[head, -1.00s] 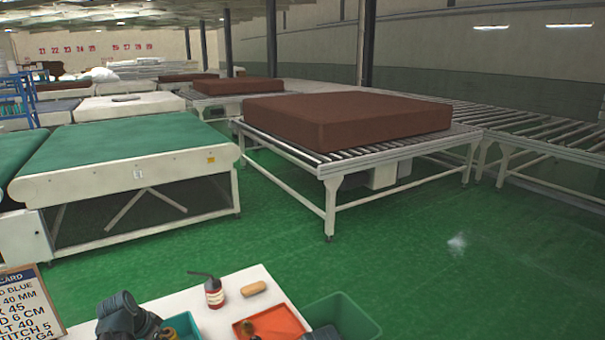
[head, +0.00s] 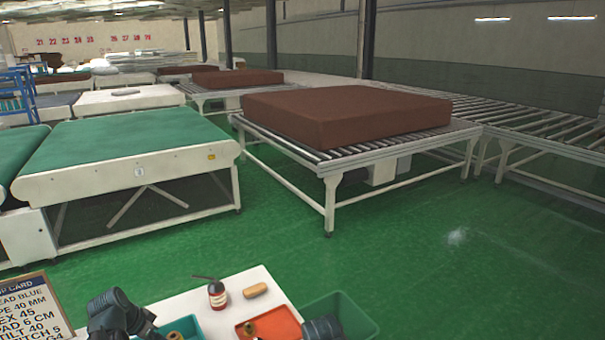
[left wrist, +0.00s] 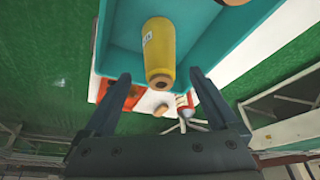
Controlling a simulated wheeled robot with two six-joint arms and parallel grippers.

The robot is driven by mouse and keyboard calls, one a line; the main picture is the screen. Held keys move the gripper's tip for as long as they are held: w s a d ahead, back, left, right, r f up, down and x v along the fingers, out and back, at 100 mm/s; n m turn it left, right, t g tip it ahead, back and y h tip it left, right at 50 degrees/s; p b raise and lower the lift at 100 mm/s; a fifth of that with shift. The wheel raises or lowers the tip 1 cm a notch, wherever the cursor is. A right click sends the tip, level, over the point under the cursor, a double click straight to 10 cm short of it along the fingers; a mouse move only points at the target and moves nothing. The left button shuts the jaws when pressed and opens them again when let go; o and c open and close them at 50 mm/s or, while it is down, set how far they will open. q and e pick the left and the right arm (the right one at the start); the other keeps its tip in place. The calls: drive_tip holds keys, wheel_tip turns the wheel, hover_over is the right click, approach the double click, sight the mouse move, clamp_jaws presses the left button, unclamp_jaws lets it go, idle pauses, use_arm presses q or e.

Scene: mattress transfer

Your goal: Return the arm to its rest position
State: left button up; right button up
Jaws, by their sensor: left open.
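In the left wrist view my left gripper (left wrist: 160,76) is open, its two dark fingers spread wide. A yellow spool (left wrist: 158,48) with a white label lies in view beyond the fingertips, with visible gaps to both fingers. A teal tray (left wrist: 208,35) is around it. In the head view my left arm (head: 112,312) bends at the bottom left; its gripper is not visible there. The teal tray (head: 187,325) is just right of that arm. Part of my right arm (head: 322,328) shows at the bottom edge; its gripper is out of view.
A white table (head: 238,279) carries a red bottle (head: 217,294), a tan block (head: 255,290) and an orange tray (head: 283,322). A green bin (head: 352,315) stands at right, an instruction card (head: 35,305) at left. Beyond open green floor, a brown mattress (head: 345,115) lies on a roller table (head: 400,147).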

sight(178, 336)
use_arm(q)
drive_tip(key=b+x, duration=0.8)
drive_tip(key=x, duration=0.1)
drive_tip(key=shift+w+f, duration=0.1)
drive_tip(key=shift+f, duration=0.3)
wheel_tip(178, 336, up, 11)
drive_tip(key=p, duration=1)
drive_tip(key=shift+f, duration=0.2)
drive_tip(key=shift+w+d, duration=0.2)
drive_tip(key=shift+d, duration=0.6)
